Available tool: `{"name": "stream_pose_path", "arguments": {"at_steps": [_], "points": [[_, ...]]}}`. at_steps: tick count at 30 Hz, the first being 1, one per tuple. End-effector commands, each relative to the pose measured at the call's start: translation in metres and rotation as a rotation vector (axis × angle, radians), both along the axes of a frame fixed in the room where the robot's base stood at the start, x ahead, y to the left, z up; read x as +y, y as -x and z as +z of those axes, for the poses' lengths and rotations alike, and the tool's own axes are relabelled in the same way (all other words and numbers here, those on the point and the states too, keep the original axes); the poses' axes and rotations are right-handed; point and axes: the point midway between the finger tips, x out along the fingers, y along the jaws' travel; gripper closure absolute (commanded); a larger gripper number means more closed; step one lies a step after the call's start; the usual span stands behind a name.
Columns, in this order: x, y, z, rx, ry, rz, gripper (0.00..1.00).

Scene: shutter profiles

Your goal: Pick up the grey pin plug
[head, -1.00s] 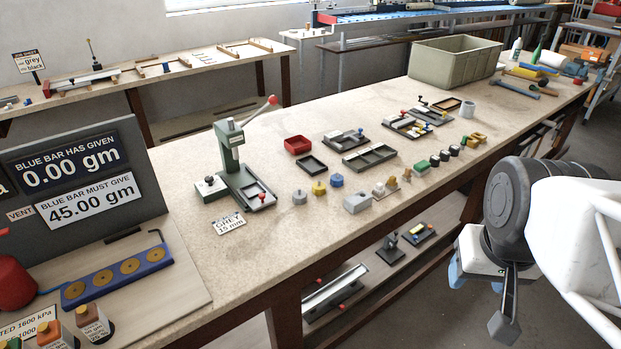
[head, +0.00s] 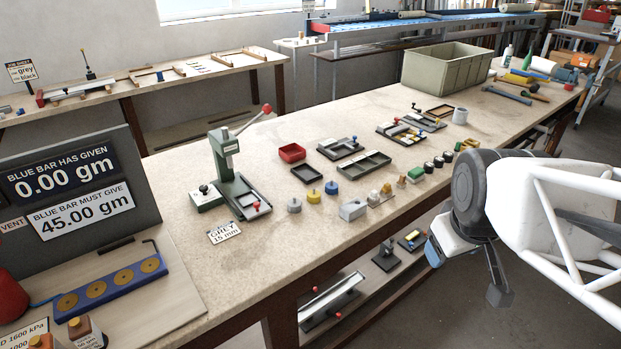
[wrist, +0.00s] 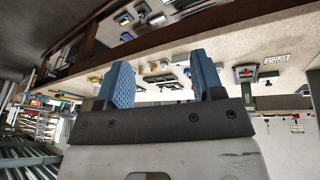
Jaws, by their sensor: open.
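The grey pin plug (head: 294,205) is a small grey cylinder with a pin on top. It stands upright on the bench, left of a yellow plug (head: 313,197) and a blue plug (head: 331,188). My gripper (head: 434,251) is beyond the bench's front edge at the right, well apart from the plug and empty. In the wrist view, its two blue fingers (wrist: 165,78) are spread with nothing between them. I cannot pick out the grey plug for sure in the wrist view.
A green press (head: 227,170) with a red-knobbed lever stands left of the plugs. A grey block (head: 353,209) sits to their right. A red tray (head: 291,152) and dark trays lie behind. A lower shelf (head: 345,280) runs under the bench. Bare bench lies before the plugs.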

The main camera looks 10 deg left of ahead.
Motion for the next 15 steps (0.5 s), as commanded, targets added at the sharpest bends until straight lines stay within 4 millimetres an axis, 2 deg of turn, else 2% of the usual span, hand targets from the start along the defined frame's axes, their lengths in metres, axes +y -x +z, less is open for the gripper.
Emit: {"name": "stream_pose_path", "arguments": {"at_steps": [3, 15], "points": [[0.011, -0.032, -0.005, -0.048, 0.065, 0.185, 0.39], [0.057, -0.131, -0.027, -0.232, 0.342, 0.803, 0.39]]}}
